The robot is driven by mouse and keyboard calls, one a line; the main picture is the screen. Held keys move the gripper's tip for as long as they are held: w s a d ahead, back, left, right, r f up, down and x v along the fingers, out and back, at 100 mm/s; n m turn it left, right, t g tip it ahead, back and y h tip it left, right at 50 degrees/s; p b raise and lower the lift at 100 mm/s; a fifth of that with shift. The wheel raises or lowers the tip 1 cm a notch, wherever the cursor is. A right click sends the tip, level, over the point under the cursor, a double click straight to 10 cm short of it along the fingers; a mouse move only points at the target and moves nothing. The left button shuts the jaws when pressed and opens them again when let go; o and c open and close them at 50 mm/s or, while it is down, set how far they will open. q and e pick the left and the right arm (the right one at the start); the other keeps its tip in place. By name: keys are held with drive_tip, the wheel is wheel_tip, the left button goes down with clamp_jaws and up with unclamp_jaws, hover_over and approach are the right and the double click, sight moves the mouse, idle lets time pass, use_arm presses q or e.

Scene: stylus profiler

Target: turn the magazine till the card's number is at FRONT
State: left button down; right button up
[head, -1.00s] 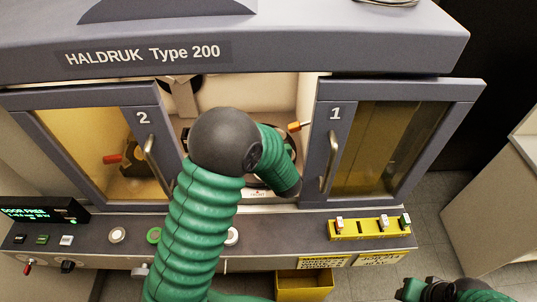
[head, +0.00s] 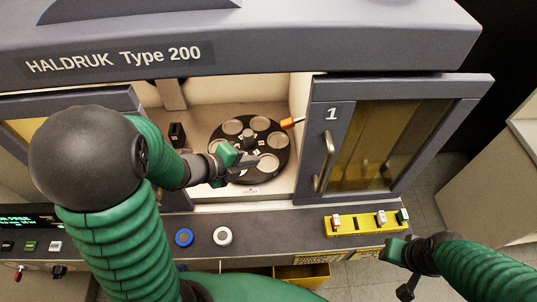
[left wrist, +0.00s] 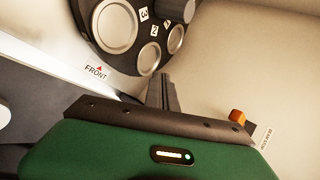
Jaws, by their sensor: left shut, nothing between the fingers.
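The magazine (head: 249,143) is a black disc with several round silver cups, inside the open chamber. It also shows in the left wrist view (left wrist: 123,52), with small white number labels beside the cups, some reading 2 and 3. The FRONT mark (left wrist: 97,73) is on the chamber floor by the rim, near a large cup; it is tiny in the head view (head: 251,191). My left gripper (head: 258,160) is shut and empty, reaching over the magazine's front right part. In the left wrist view its fingertips (left wrist: 164,76) overlap the rim; contact is unclear. No card number is readable.
Door 1 (head: 358,140) with its handle stands right of the opening. An orange-tipped peg (head: 291,122) is beside the magazine. A black block (head: 177,134) stands at its left. A yellow rack (head: 366,223) sits on the front panel. My right gripper (head: 400,268) is low at the right.

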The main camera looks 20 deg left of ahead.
use_arm(q)
drive_tip(key=shift+w+d+f+p, duration=0.15)
drive_tip(key=shift+w+d+p, duration=0.15)
drive_tip(key=shift+p, duration=0.25)
drive_tip(key=b, duration=0.1)
approach(279, 157)
drive_tip(key=x, duration=0.4)
drive_tip(key=shift+f, duration=0.1)
drive_tip(key=shift+w+d+f, duration=0.2)
drive_tip(key=shift+w+f, duration=0.1)
drive_tip(key=shift+w, duration=0.1)
use_arm(e)
drive_tip(key=shift+r, duration=0.35)
